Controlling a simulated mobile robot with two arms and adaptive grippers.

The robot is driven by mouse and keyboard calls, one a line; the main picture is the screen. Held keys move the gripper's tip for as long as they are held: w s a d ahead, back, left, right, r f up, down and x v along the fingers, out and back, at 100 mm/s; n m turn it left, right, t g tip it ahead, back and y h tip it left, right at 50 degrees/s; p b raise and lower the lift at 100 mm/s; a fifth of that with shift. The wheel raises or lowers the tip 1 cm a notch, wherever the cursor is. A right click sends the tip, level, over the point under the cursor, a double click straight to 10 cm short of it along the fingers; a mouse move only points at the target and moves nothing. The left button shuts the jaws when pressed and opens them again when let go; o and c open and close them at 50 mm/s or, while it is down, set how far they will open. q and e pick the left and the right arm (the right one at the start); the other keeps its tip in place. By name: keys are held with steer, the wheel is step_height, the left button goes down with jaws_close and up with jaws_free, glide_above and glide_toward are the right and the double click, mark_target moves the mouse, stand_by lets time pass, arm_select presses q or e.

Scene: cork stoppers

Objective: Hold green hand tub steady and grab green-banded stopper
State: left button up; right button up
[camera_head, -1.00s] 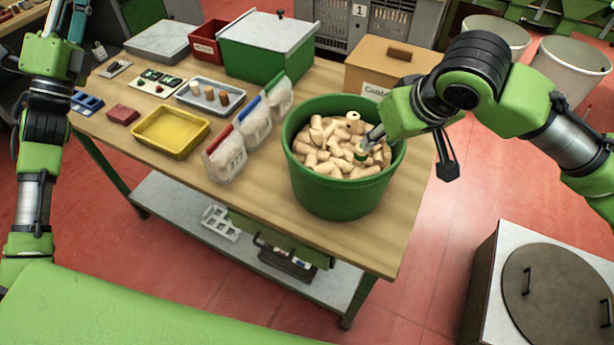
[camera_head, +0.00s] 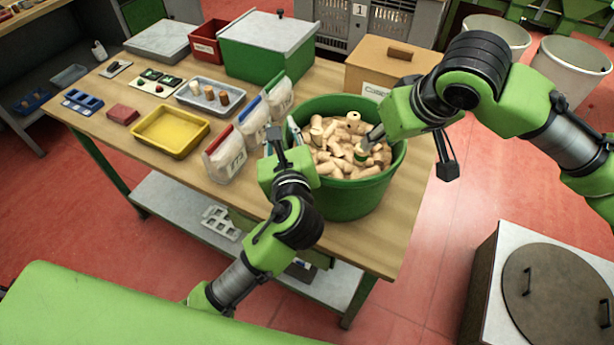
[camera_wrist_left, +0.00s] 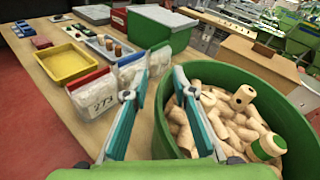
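The green tub (camera_head: 345,200) stands on the bench, filled with pale cork stoppers. The green-banded stopper (camera_head: 361,157) lies on top of the pile; it also shows in the left wrist view (camera_wrist_left: 267,148). My left gripper (camera_head: 284,137) is at the tub's left rim. In the left wrist view its fingers (camera_wrist_left: 162,112) are spread, one outside the tub and one over its inside, with the rim between them. I cannot tell whether they touch the wall. My right gripper (camera_head: 373,138) points down into the tub just above the green-banded stopper; its fingers are largely hidden.
Labelled clear bags (camera_head: 226,160) stand close to the left of the tub and my left gripper. A yellow tray (camera_head: 170,152), a steel tray with stoppers (camera_head: 186,98) and a green box (camera_head: 265,62) are farther left and back. A wooden box (camera_head: 370,80) is behind the tub.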

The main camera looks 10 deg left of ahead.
mark_target(288, 145)
arm_select(q)
steer(key=s+d+m+g+y, duration=0.1)
steer(key=s+d+g, duration=0.2)
steer(key=s+d, duration=0.65)
steer(key=x, duration=0.4)
steer(key=a+x, duration=0.1)
steer(key=x, duration=0.3)
steer(key=a+x, duration=0.1)
steer(key=x, duration=0.3)
steer(key=shift+s+a+r, duration=0.1)
steer(key=shift+s+r, duration=0.1)
jaws_close()
